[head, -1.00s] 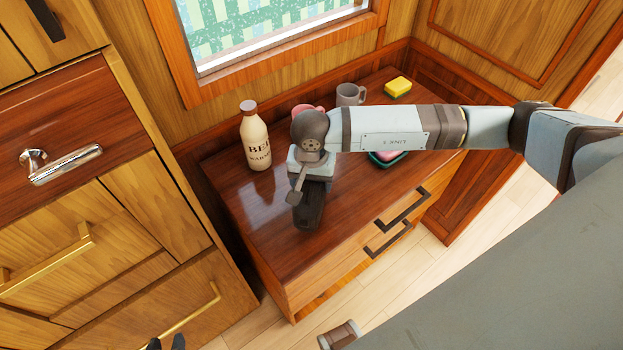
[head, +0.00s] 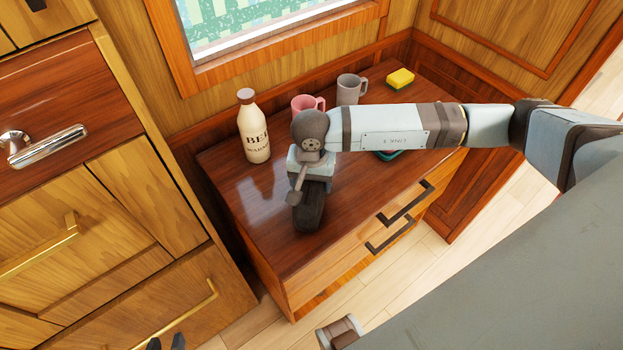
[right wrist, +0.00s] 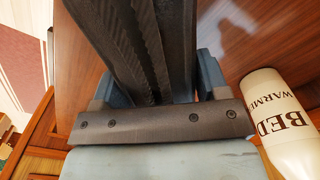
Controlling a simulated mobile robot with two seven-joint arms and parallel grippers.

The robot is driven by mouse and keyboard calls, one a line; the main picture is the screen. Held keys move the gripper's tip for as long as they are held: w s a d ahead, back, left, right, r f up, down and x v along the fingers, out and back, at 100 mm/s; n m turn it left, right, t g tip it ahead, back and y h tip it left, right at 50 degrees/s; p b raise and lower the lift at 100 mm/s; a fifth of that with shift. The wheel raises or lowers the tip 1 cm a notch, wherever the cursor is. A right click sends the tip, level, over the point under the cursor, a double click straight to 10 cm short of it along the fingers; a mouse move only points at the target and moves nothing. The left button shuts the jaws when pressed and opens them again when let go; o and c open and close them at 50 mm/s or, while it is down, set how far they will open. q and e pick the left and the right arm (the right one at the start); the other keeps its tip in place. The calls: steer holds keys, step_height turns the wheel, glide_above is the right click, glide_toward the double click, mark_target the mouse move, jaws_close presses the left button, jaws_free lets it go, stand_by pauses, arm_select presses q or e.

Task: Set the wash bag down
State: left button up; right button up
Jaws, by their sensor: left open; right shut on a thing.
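My right gripper (head: 308,195) is over the front left part of the dark red wooden top (head: 245,185) of a low drawer cabinet. A dark shape (head: 310,212) at its jaws appears to be the wash bag, held shut in them; I cannot clearly part it from the dark fingers. In the right wrist view a dark ridged form (right wrist: 140,40) fills the top middle. Whether the bag touches the wood is hidden. My left gripper (head: 165,343) shows only its two dark fingertips, apart and empty, at the bottom left edge.
A cream bottle (head: 254,130) stands left of the gripper, also seen in the right wrist view (right wrist: 285,115). Behind are a pink mug (head: 303,104), a grey mug (head: 350,90) and a yellow sponge (head: 400,78). A teal dish (head: 388,156) is partly under my arm. Front left wood is bare.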

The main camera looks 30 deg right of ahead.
steer(key=shift+f, duration=0.15)
steer(key=o, duration=1.2)
steer(key=shift+o, duration=0.2)
steer(key=shift+r, duration=0.2)
step_height(320, 180, up, 14)
steer(key=b, duration=0.1)
steer(key=shift+f, duration=0.2)
jaws_close()
